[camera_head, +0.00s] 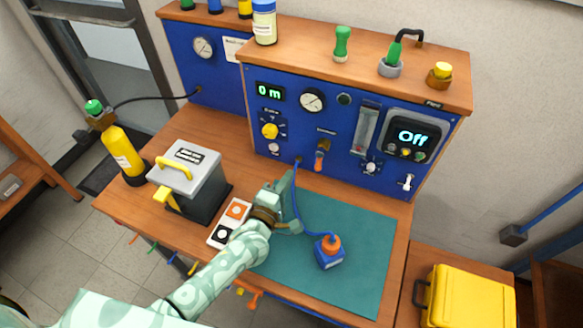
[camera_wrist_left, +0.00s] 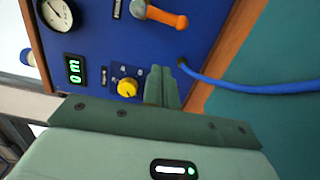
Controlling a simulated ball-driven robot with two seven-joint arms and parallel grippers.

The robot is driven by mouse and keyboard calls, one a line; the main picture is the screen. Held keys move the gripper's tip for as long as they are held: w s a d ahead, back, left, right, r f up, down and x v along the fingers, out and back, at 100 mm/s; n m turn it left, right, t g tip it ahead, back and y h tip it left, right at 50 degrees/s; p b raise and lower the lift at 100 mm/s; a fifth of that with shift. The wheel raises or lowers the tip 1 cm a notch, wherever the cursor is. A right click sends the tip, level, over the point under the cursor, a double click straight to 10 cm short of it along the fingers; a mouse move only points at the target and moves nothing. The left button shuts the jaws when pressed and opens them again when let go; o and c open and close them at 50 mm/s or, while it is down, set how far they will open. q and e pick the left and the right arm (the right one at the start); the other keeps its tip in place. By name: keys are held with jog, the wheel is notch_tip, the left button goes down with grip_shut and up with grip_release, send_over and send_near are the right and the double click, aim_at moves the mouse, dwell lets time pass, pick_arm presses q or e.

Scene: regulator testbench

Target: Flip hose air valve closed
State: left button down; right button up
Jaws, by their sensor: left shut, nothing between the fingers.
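An orange-handled valve (camera_head: 320,158) sits on the front of the blue panel (camera_head: 292,127), its handle hanging downward. The handle also shows at the top of the left wrist view (camera_wrist_left: 165,17), with its grey base. A blue hose (camera_head: 298,208) runs from a port beside and below the valve to a small blue unit with an orange top (camera_head: 329,252) on the teal mat. My left gripper (camera_head: 288,182) is shut and empty, in front of the panel, below and left of the valve and apart from it. Its closed fingers (camera_wrist_left: 160,80) point towards the panel. My right gripper is not in view.
A yellow knob (camera_head: 270,131) and a gauge (camera_head: 312,100) are left of the valve; a flow tube (camera_head: 366,128) is right. A grey box with yellow handle (camera_head: 190,180) and a button box (camera_head: 229,222) stand left of my gripper. The teal mat (camera_head: 365,275) is mostly clear.

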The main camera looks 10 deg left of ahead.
pick_arm(q)
jog(key=v, duration=0.5)
jog(key=shift+s+a+p, duration=0.2)
jog(key=shift+a+p, duration=0.1)
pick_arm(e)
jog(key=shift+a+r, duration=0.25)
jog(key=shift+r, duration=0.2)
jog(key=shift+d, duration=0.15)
pick_arm(q)
jog(key=shift+f, duration=0.1)
